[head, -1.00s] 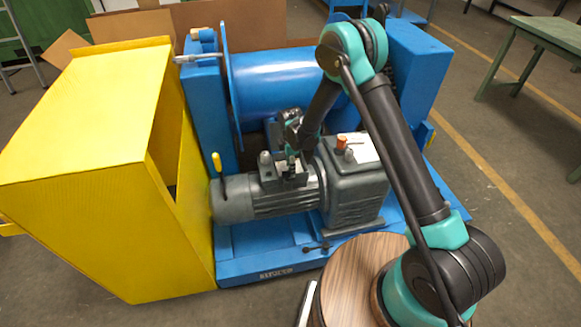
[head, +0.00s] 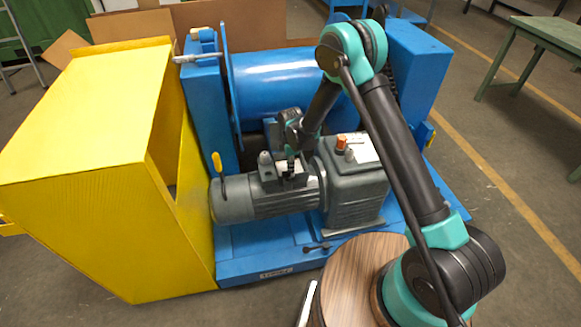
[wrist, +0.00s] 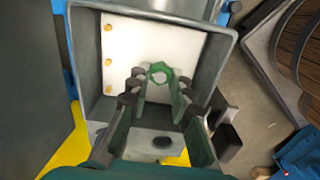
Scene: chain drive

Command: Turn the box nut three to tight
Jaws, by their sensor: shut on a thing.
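A green six-sided nut (wrist: 160,72) with a round opening shows in the wrist view, in front of a white plate inside the grey terminal box (wrist: 214,50). I cannot read a number on it. My gripper (wrist: 159,80) reaches into the box, with a fingertip on each side of the nut, shut on it. In the head view, my gripper (head: 289,165) points down at the small box on top of the grey motor (head: 250,197). The nut is hidden there.
Three brass studs (wrist: 107,58) stand on the white plate left of the nut. The box walls rise close around my fingers. A gearbox (head: 356,190) adjoins the motor on the right; a yellow guard (head: 85,130) stands left and a blue drum (head: 285,85) behind.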

